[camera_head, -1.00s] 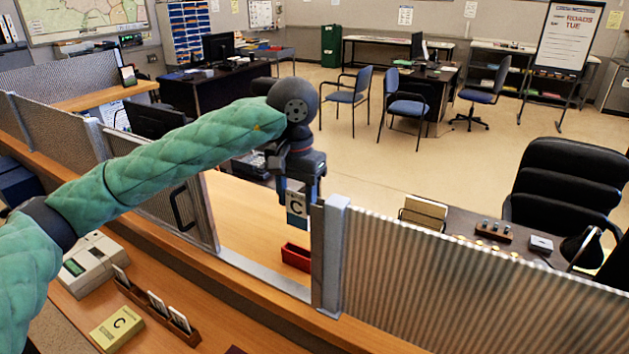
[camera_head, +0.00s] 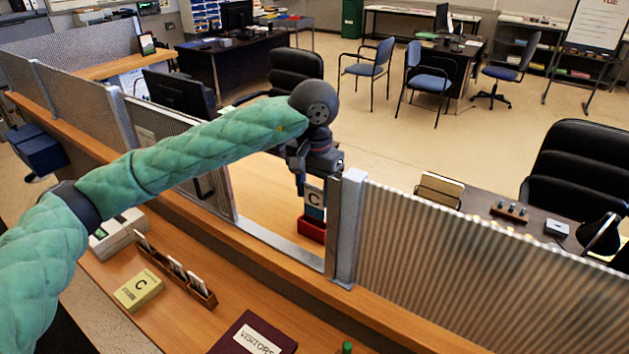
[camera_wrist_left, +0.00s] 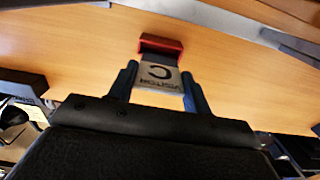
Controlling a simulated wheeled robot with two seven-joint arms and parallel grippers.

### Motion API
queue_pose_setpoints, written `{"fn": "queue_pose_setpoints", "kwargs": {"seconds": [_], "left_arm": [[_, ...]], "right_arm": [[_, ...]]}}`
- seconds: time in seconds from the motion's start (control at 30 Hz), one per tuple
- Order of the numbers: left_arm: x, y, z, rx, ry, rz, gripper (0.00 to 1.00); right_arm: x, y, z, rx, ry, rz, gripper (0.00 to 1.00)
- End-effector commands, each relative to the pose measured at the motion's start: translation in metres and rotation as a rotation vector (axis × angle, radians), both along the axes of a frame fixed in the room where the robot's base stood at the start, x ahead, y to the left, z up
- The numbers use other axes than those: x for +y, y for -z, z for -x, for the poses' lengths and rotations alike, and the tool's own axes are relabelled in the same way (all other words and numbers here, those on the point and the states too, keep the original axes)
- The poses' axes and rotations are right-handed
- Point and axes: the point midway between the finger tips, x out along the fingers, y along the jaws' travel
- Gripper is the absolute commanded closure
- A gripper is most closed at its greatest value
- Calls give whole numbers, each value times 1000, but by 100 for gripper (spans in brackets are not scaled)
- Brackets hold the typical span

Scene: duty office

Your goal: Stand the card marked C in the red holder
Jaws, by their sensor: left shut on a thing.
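The card marked C (camera_head: 314,199) is upright in my left gripper (camera_head: 314,188), which is shut on it beyond the low partition. The red holder (camera_head: 312,229) stands on the wooden counter directly below the card. In the left wrist view the card (camera_wrist_left: 158,75) lies between the two blue fingers (camera_wrist_left: 158,90), and its far edge meets the red holder (camera_wrist_left: 161,45). I cannot tell whether the card's lower edge is inside the slot or just above it. My right gripper is not in view.
A metal post (camera_head: 345,228) and ribbed partition (camera_head: 460,265) stand close right of the holder. On the near counter are a wooden rack with cards (camera_head: 165,270), a yellow block marked C (camera_head: 138,290) and a visitors book (camera_head: 252,335).

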Motion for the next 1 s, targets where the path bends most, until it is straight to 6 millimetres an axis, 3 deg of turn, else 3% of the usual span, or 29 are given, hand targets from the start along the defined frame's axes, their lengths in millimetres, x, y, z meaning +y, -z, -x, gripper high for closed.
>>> {"fn": "queue_pose_setpoints", "kwargs": {"seconds": [0.23,0.53,0.77,1.0], "left_arm": [[0,10,0,1,0,-1,73],[0,23,0,1,0,1,73],[0,31,0,-1,0,0,73],[0,35,0,-1,0,1,73]], "right_arm": [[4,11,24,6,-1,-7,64],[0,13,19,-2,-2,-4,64],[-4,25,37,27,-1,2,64],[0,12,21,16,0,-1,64]]}}
